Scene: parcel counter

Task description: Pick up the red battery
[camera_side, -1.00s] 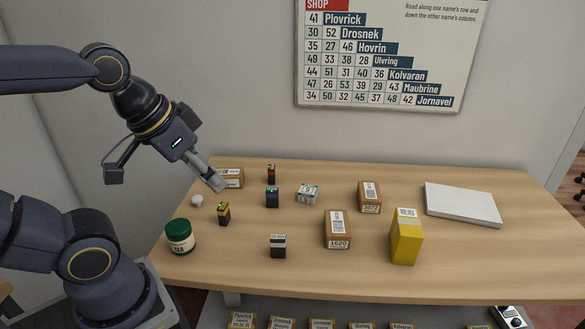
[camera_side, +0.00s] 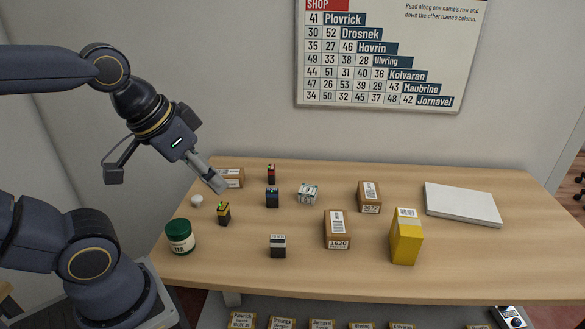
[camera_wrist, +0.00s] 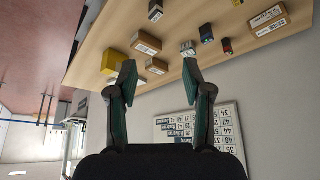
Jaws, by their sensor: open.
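The red battery (camera_side: 271,174) is a small block with a dark body and red on it. It stands upright at the back of the table, left of centre, in the side view. In the wrist view it shows near the top right (camera_wrist: 227,46). My gripper (camera_side: 218,186) is open and empty, above the table at the left, in front of a brown box and left of the red battery. Its two fingers also show apart in the wrist view (camera_wrist: 158,74). No finger touches the battery.
A blue-topped battery (camera_side: 272,198) stands just in front of the red one, with a grey-white box (camera_side: 307,194) to its right. A brown box (camera_side: 233,178) is behind my gripper. A yellow-topped battery (camera_side: 223,213), green jar (camera_side: 180,237) and white cap (camera_side: 197,201) stand nearer left.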

